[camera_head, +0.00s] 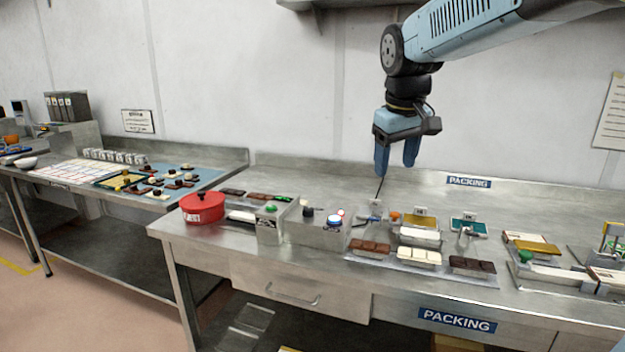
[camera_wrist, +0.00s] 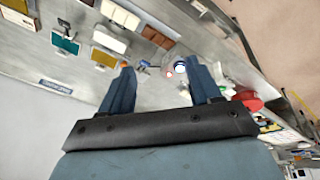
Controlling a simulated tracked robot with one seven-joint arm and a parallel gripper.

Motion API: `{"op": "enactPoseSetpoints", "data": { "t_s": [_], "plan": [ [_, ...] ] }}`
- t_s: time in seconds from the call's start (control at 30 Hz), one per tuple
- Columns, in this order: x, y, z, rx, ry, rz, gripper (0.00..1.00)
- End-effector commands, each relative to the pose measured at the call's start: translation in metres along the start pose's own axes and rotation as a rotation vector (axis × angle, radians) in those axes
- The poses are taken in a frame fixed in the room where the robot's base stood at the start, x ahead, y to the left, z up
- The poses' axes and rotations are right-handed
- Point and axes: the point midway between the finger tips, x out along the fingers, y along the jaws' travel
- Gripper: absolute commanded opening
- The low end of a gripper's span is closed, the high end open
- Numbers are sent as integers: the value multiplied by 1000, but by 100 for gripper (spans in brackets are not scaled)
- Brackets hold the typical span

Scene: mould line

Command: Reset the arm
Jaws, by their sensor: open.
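My gripper (camera_head: 397,165) hangs from the blue arm above the back part of the packing table (camera_head: 215,243), with its fingers pointing down. It is empty and held clear of the table top. In the wrist view my gripper (camera_wrist: 160,88) shows two blue fingers spread well apart with nothing between them. Past the fingertips lie the bench and its items, seen tilted.
A second table (camera_head: 75,172) stands at left. The back wall is close behind.

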Motion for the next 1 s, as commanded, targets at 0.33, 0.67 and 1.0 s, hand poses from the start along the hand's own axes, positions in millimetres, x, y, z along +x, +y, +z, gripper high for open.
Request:
{"op": "enactPoseSetpoints", "data": {
  "t_s": [0.33, 0.67, 1.0],
  "plan": [
    [-2, -1, 111, 216, 101, 22, 63],
    [18, -12, 191, 387, 185, 14, 63],
    [24, -15, 206, 423, 204, 9, 63]
  ]
}}
